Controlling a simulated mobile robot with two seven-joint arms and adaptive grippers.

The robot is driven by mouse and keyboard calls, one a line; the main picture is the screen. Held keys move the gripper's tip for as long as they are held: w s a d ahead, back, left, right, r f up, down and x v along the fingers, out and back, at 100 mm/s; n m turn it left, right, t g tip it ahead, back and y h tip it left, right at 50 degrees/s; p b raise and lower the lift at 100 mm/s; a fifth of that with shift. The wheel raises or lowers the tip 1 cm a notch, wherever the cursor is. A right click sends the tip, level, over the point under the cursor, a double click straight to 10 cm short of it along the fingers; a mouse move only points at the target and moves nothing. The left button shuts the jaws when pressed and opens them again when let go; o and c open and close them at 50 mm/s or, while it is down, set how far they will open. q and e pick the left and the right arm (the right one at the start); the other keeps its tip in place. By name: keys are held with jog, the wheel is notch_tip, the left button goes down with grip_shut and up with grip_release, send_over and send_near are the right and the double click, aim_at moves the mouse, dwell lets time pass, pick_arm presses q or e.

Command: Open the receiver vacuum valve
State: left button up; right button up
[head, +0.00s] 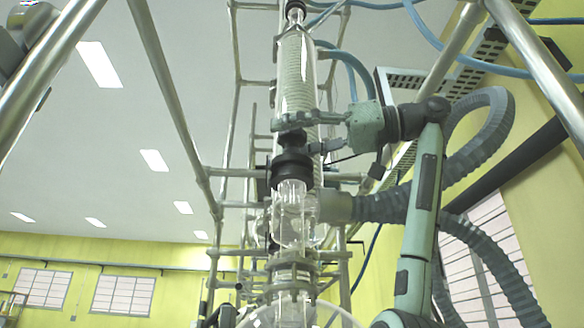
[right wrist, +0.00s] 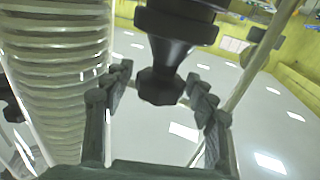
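The receiver vacuum valve is a black part with a narrow faceted knob, seen in the right wrist view (right wrist: 160,85), and in the head view (head: 291,158) it sits between the coiled glass column and the clear glass below. My right gripper (head: 297,137) reaches in from the right at the knob's height. In the right wrist view my right gripper (right wrist: 159,82) is open, with one finger on each side of the knob. Gaps show between the knob and both fingers, and I cannot see any contact.
The coiled glass column (head: 297,80) rises close beside my right gripper; its ribbed coil (right wrist: 60,75) fills the left of the wrist view. Metal frame rods (head: 165,90) stand around the glassware. Blue hoses (head: 350,62) hang at the upper right.

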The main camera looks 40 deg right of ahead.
jog(key=m+t+h+b, duration=0.1)
jog(key=m+t+h, duration=0.1)
jog(key=shift+f+h, duration=0.2)
jog(key=shift+h, duration=0.2)
jog(key=m+t+h, duration=0.1)
jog(key=h, duration=0.1)
jog(key=m+h, duration=0.2)
jog(key=shift+s+a+r+t+h+b, duration=0.1)
jog(key=shift+a+r+t+h+b, duration=0.1)
jog(key=shift+t+h+b, duration=0.15)
jog(key=shift+d+m+t+h, duration=0.15)
jog(key=shift+m+t+h, duration=0.2)
jog(key=shift+m+h, duration=0.8)
jog(key=shift+d, duration=0.1)
